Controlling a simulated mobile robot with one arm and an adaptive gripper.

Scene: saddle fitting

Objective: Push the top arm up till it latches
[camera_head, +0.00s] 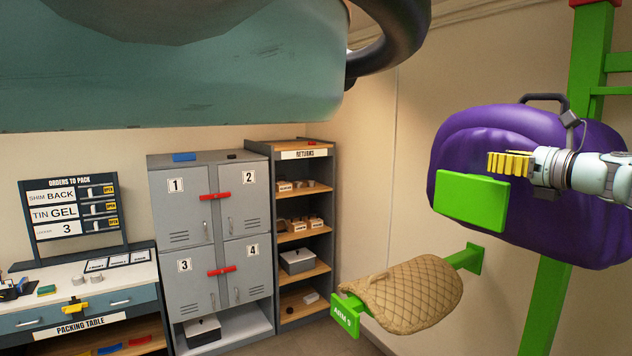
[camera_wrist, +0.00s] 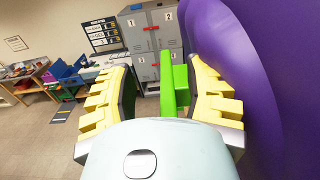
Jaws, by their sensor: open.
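The top arm ends in a green plate (camera_head: 472,199), which also shows in the wrist view (camera_wrist: 172,92) beyond and between my fingers. A purple saddle (camera_head: 590,140) hangs over this arm and hides most of it. It also fills the right of the wrist view (camera_wrist: 250,70). My gripper (camera_head: 511,163), with yellow ribbed fingers, is open and empty, and overlaps the saddle's front just above the plate's right end. I cannot tell whether it touches either. A green post (camera_head: 545,310) stands behind. The latch is not visible.
A lower green arm marked ARM 3 (camera_head: 346,317) carries a tan quilted saddle (camera_head: 415,292). Grey lockers (camera_head: 180,205), a returns shelf (camera_head: 305,155) and a packing table (camera_head: 70,325) stand at the left. A large teal shape (camera_head: 200,85) blocks the head view's upper left.

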